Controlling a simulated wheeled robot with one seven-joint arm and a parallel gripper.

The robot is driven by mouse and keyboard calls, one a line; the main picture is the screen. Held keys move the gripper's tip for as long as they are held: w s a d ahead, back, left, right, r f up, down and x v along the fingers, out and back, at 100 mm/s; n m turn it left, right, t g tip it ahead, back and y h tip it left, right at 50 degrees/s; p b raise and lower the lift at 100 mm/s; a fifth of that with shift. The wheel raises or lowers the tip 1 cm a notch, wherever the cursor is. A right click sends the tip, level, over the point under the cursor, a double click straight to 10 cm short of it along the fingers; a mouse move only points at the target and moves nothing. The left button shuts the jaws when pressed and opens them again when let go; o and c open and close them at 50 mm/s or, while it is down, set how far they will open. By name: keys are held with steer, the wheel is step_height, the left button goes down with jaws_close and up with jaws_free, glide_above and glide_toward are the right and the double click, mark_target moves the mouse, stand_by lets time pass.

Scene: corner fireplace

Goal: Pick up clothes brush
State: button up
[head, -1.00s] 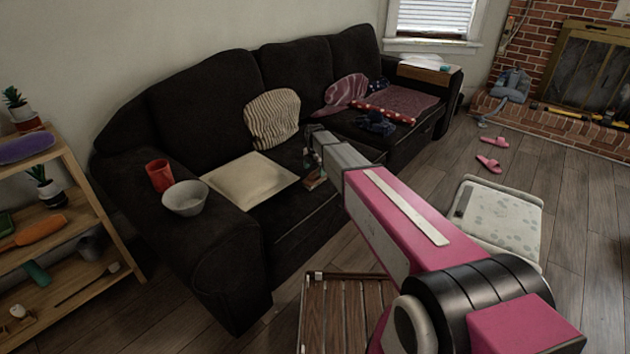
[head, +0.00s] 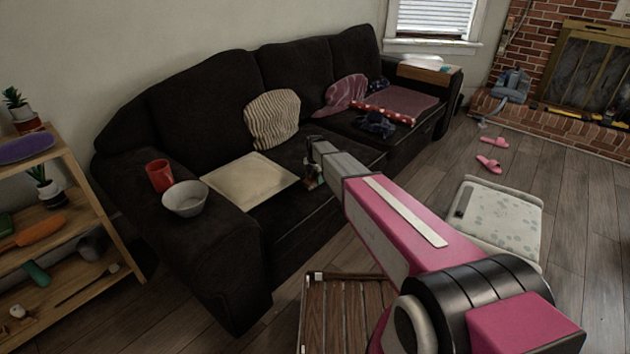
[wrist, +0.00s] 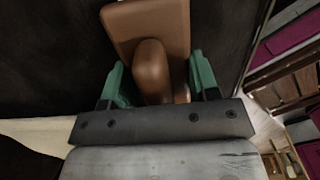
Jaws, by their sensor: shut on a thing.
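The clothes brush (wrist: 150,25) is a brown wooden piece with a rounded handle, seen large in the wrist view. My gripper (wrist: 159,82) has its green fingers on both sides of the handle and is shut on it. In the head view my gripper (head: 313,170) is over the front part of the dark sofa seat, to the right of the cream cushion. There the brush is small and mostly hidden by my gripper and arm. I cannot tell whether it touches the seat.
The dark sofa (head: 200,90) holds a cream cushion (head: 250,179), a striped pillow (head: 272,119), a red cup (head: 160,175) and a grey bowl (head: 185,198). A slatted wooden table (head: 340,315) and a white stool (head: 498,215) stand in front.

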steer(key=shift+r, duration=0.1)
steer(key=shift+r, duration=0.5)
steer(key=r, duration=0.3)
steer(key=shift+s+a+r, duration=0.3)
steer(key=shift+a, duration=0.1)
steer(key=s+a+r, duration=0.5)
steer(key=a+r, duration=0.1)
steer(key=a, duration=0.3)
steer(key=shift+s+r, duration=0.15)
steer(key=shift+s, duration=0.15)
